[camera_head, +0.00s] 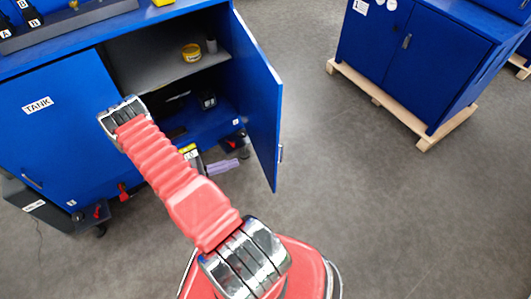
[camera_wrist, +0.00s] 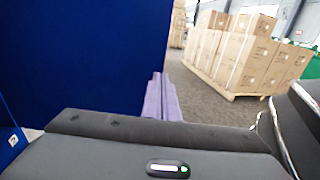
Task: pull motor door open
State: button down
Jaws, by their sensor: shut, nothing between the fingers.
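The blue cabinet's right-hand door (camera_head: 258,100) stands wide open in the head view, swung out towards me with its handle (camera_head: 281,153) on the outer edge. No motor label is readable on it. The left door, marked TANK (camera_head: 38,105), is shut. My gripper (camera_head: 228,166) is low in front of the cabinet, left of the open door, its purple fingers shut and empty and pointing right. My arm hides part of the gripper's body. In the wrist view the shut fingers (camera_wrist: 162,98) point ahead beside a large blue panel (camera_wrist: 85,55); I cannot tell whether they touch it.
Inside the cabinet, a yellow tin (camera_head: 191,53) stands on a grey shelf (camera_head: 160,70). Another blue cabinet (camera_head: 420,60) stands on a wooden pallet at the upper right. Grey floor (camera_head: 400,220) is clear on the right. Cartons (camera_wrist: 235,55) on a pallet show in the wrist view.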

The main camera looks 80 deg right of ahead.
aim_at(274, 151)
jog(key=shift+s+f, duration=0.1)
jog(key=shift+s, duration=0.05)
jog(key=x, duration=1.4)
jog(key=shift+d, duration=0.1)
dwell(0.4)
